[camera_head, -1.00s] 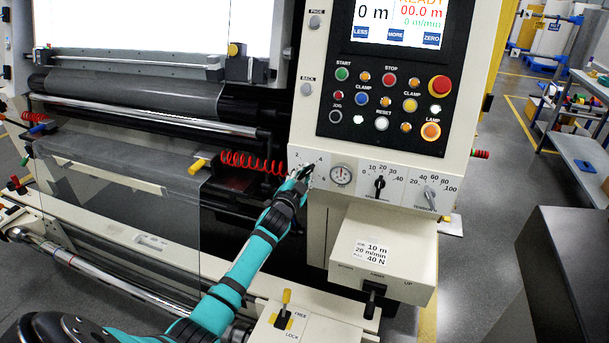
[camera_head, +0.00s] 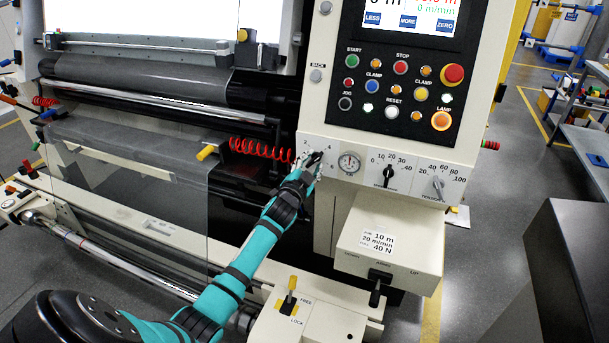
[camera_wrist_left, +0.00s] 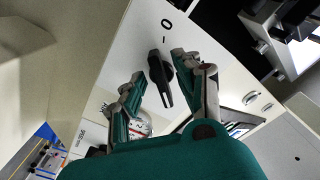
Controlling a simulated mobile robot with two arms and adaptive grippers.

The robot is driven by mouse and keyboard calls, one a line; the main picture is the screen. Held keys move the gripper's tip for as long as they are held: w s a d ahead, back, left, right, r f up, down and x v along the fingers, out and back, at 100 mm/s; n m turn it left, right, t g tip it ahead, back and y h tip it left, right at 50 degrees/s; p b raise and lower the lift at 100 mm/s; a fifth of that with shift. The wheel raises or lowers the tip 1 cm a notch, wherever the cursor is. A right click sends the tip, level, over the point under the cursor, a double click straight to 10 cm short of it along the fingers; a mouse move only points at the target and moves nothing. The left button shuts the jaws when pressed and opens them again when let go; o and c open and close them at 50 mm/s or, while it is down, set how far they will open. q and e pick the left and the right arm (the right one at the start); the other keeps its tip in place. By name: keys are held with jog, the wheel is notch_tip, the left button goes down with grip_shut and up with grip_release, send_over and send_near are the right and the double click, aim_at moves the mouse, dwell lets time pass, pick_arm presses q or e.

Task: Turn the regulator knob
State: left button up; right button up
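The regulator knob, a black pointer knob, sits on the white lower panel beside a round pressure gauge (camera_head: 349,162). In the head view my left gripper (camera_head: 308,160) is at this knob and covers much of it. In the left wrist view the black knob (camera_wrist_left: 160,77) lies between the two spread fingers of my left gripper (camera_wrist_left: 160,87). The right finger's tip is close beside the knob; I cannot tell whether it touches. A gap shows between the left finger and the knob. The gauge (camera_wrist_left: 140,126) is partly hidden behind the left finger. My right gripper is not in view.
Right of the gauge are a second black knob (camera_head: 388,176) and a grey tension knob (camera_head: 438,187). A button panel (camera_head: 396,90) is above. A box with a lever (camera_head: 391,240) juts out below. A red coiled hose (camera_head: 260,150) hangs left of my gripper.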

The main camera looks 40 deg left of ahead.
pick_arm(q)
jog(key=v, duration=1.1)
jog(key=shift+d, duration=0.1)
